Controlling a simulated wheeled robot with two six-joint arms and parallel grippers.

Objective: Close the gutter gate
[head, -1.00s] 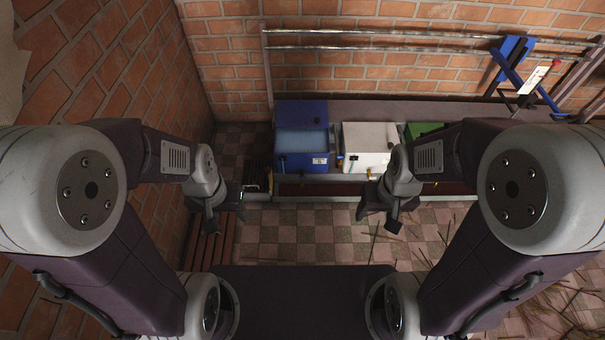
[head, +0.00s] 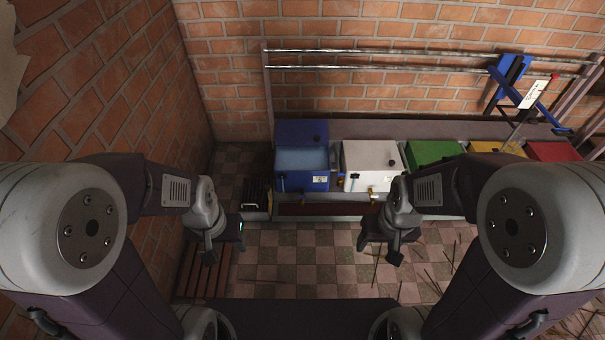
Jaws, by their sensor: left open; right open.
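I cannot make out the gutter gate for certain. A long gutter trough (head: 330,210) with a dark red inside runs along the front of the row of bins. At its left end, next to the blue bin (head: 302,165), is a dark slatted grate or box (head: 256,196) with a pale edge. My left gripper (head: 212,250) is open and empty, in front and to the left of the grate, apart from it. My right gripper (head: 378,250) is open and empty, in front of the trough below the white bin.
The white bin (head: 371,166), green bin (head: 433,153), yellow bin (head: 497,148) and red bin (head: 552,151) continue the row to the right. A brick wall (head: 90,90) closes the left side. A wooden slatted rack (head: 203,275) lies at lower left. The checkered floor (head: 300,260) is clear, with sticks scattered at right.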

